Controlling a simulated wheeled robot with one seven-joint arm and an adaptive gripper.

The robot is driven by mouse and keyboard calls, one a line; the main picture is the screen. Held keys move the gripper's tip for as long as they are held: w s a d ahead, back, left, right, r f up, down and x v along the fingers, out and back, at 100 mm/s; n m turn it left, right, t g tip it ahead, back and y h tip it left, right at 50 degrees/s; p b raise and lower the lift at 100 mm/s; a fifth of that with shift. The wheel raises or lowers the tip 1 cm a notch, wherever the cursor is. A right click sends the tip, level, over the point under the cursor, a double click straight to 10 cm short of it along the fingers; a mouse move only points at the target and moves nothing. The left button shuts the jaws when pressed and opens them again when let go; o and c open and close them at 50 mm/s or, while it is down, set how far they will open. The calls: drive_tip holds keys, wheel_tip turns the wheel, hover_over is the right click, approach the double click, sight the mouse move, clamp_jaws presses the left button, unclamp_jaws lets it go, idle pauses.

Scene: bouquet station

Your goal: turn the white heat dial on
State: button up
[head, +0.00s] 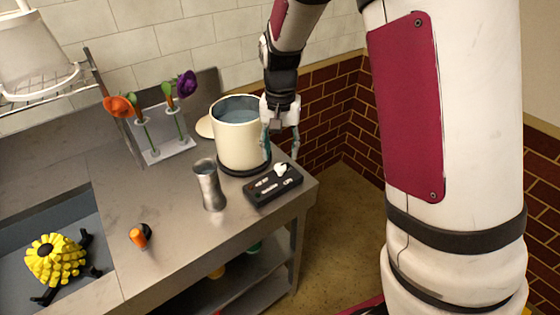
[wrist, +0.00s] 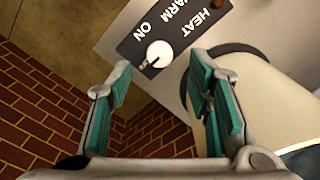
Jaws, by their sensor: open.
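The white heat dial (head: 281,168) sits on a dark control box (head: 262,190) at the right front of the steel counter. My gripper (head: 281,155) is open and empty above the box's far end. In the wrist view its teal-padded fingers (wrist: 160,75) are apart, with the dial seen between and beyond their tips. I cannot tell the exact height gap.
A cream pot (head: 238,150) of water stands on a dark round burner, close beside my gripper. A metal vase (head: 210,188) stands left of the box. A rack (head: 165,150) holds orange and purple flowers. A yellow flower-like object (head: 57,260) lies in the sink. The counter's right edge is close.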

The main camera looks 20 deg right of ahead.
sight(281, 166)
drive_tip(key=shift+f, duration=2.4)
clamp_jaws()
